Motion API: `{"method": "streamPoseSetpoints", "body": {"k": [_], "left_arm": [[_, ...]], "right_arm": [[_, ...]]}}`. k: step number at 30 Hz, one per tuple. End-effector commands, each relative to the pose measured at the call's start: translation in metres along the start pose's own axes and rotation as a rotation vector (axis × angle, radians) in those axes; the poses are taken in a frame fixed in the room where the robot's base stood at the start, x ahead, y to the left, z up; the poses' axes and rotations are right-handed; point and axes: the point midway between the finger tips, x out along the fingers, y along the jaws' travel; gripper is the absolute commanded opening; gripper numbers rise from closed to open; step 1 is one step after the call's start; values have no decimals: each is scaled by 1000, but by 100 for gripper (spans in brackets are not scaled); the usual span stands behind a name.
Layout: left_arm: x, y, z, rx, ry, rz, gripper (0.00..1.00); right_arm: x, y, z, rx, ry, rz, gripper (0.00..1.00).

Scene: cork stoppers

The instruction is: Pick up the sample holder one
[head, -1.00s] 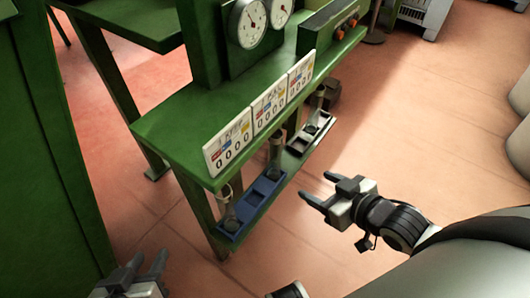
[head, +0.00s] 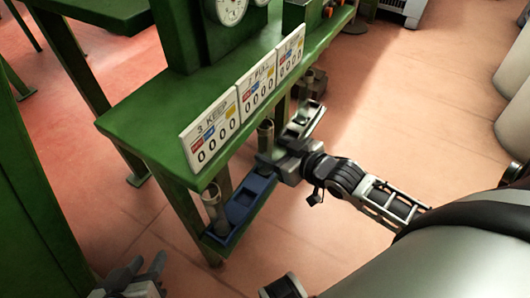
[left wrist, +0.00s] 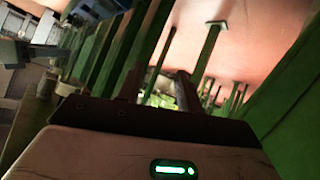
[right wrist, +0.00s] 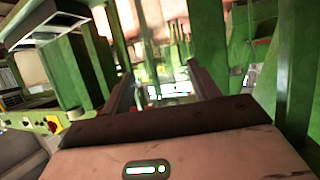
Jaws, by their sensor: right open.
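Three grey cylindrical holders stand in a row under the front edge of the green bench: a near one (head: 213,203), a middle one (head: 265,137) and a far one (head: 306,82). I cannot tell which is sample holder one. The near one stands by the blue tray (head: 240,208), the far one by a grey tray (head: 303,118). My right gripper (head: 268,160) is open beside the middle holder; contact is unclear. Its fingers also show in the right wrist view (right wrist: 162,85) with nothing between them. My left gripper (head: 142,268) is open and empty, low at the left.
Three white counter cards (head: 210,130) line the front edge of the green bench (head: 150,120); the nearest is marked 3. Round gauges (head: 230,10) stand above. A green panel (head: 30,190) is at the left.

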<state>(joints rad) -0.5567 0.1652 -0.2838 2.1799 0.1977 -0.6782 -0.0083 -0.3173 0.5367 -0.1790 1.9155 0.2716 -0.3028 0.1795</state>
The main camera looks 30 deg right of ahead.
Motion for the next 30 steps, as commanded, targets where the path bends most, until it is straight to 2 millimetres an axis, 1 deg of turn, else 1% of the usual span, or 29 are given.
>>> {"method": "streamPoseSetpoints", "body": {"k": [1,6,9,16,17,18,20,21,22,30], "left_arm": [[4,-1,2,1,16,2,36],[1,5,-12,8,86,17,36],[-2,9,-15,11,103,27,36],[-6,9,-11,17,95,29,36],[-6,9,-11,17,95,28,36],[-5,9,-11,17,94,28,36],[-5,9,-11,17,93,28,36],[-5,9,-11,18,92,27,36],[-5,8,-11,18,91,27,36],[-4,7,-10,17,86,24,36]], "right_arm": [[11,1,3,-1,4,1,61],[35,2,3,1,3,1,61],[41,2,2,1,1,1,61],[41,1,2,0,-1,0,61],[41,1,2,0,0,0,52],[41,1,2,0,0,0,41],[41,1,2,0,0,1,24],[41,1,2,0,0,1,13],[41,1,2,0,0,1,12],[40,2,-1,0,1,1,12]]}}
